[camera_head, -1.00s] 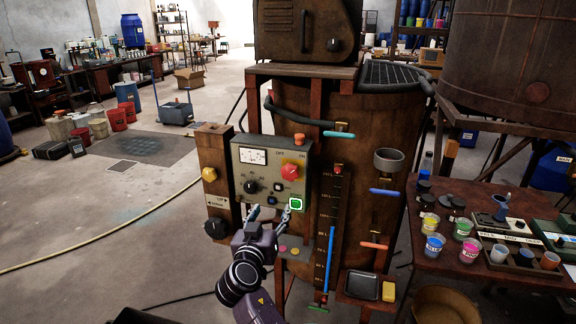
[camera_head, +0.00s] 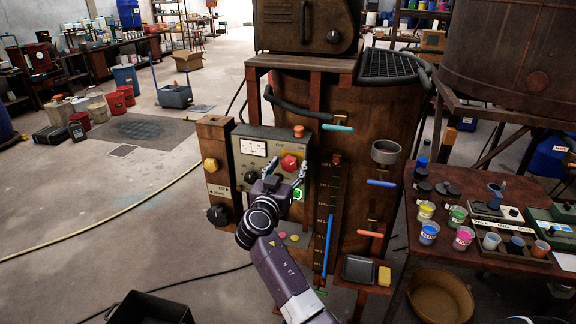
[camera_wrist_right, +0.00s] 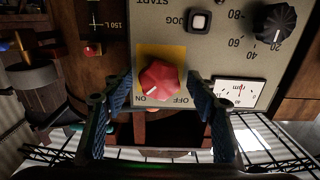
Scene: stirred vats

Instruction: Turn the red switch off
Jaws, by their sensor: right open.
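The red switch (camera_head: 289,162) is a faceted knob on a yellow plate on the grey control panel (camera_head: 243,172). In the right wrist view the red switch (camera_wrist_right: 158,80) lies between my fingers. Its white mark points toward the word ON; OFF is printed beside it. My right gripper (camera_head: 286,172) is open in front of the panel, with a fingertip on each side of the switch. In the right wrist view the gripper (camera_wrist_right: 160,90) shows gaps between both fingers and the knob. My left gripper is not in view.
The panel also has a gauge (camera_head: 253,148), a black dial (camera_head: 251,177) and a lit green button (camera_head: 297,194). A rusty vat (camera_head: 385,115) stands behind it. A table with paint cups (camera_head: 428,232) is at the right. Open floor lies to the left.

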